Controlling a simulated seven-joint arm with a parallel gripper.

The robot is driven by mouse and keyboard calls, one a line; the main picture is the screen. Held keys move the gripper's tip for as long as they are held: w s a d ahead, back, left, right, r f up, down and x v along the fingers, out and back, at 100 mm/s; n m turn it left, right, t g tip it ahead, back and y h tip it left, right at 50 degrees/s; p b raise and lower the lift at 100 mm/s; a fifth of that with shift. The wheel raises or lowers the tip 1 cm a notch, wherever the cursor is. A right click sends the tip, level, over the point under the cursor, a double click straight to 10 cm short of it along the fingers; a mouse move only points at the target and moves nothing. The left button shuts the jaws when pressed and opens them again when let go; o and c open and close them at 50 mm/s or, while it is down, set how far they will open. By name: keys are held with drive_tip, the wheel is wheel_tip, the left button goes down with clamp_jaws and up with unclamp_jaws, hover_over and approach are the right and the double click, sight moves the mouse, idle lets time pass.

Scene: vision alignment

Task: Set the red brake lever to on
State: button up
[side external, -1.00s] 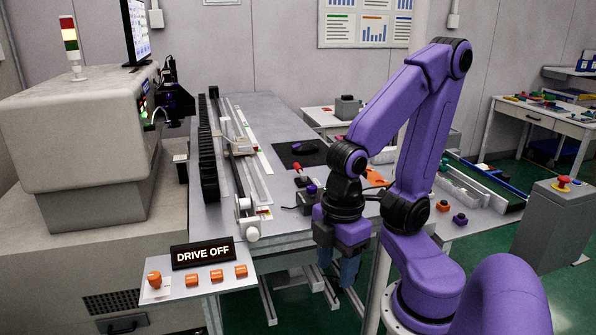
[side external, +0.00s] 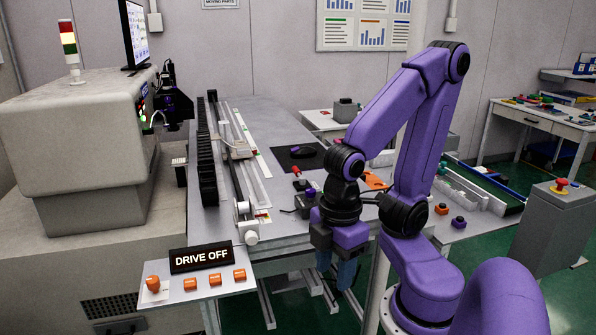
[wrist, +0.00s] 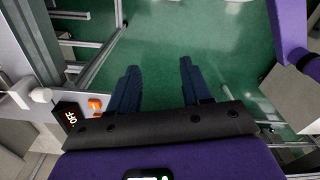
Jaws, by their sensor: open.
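A small red-tipped handle (side external: 297,169) stands on the grey table, left of my arm in the side view. It looks like the red brake lever, but it is too small to read its setting. My gripper (side external: 336,272) points down beyond the table's near edge, in front of and below the handle, apart from it. In the wrist view, the two blue fingers of my gripper (wrist: 157,78) are spread with green floor between them, holding nothing. The handle cannot be made out in the wrist view.
A black control box (side external: 306,203) sits close to the red handle. The linear rail (side external: 243,160) runs along the table's left. A "DRIVE OFF" sign (side external: 201,257) stands behind orange buttons (side external: 215,280). A dark mat (side external: 300,155) lies farther back.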

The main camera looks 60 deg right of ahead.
drive_tip(key=w+r+m, duration=0.3)
drive_tip(key=w, duration=0.5)
drive_tip(key=w+r+m, duration=0.3)
drive_tip(key=w, duration=0.4)
drive_tip(key=w+d+r+m+y, duration=0.15)
drive_tip(key=w+d+m, duration=0.25)
drive_tip(key=w+d, duration=0.5)
drive_tip(key=w+d+r+m+h, duration=0.1)
drive_tip(key=w+d+r+m, duration=0.25)
drive_tip(key=w+d, duration=0.55)
drive_tip(key=m+t, duration=0.1)
drive_tip(key=m, duration=0.7)
hover_over(298, 170)
drive_tip(key=s+d, duration=0.2)
drive_tip(key=d, duration=0.1)
drive_tip(key=shift+y, duration=0.35)
drive_tip(key=f, duration=0.5)
drive_tip(key=w+a+f, duration=0.1)
drive_tip(key=f, duration=0.4)
drive_tip(key=w+a+f, duration=0.1)
drive_tip(key=f, duration=0.5)
drive_tip(key=shift+a, duration=0.25)
clamp_jaws()
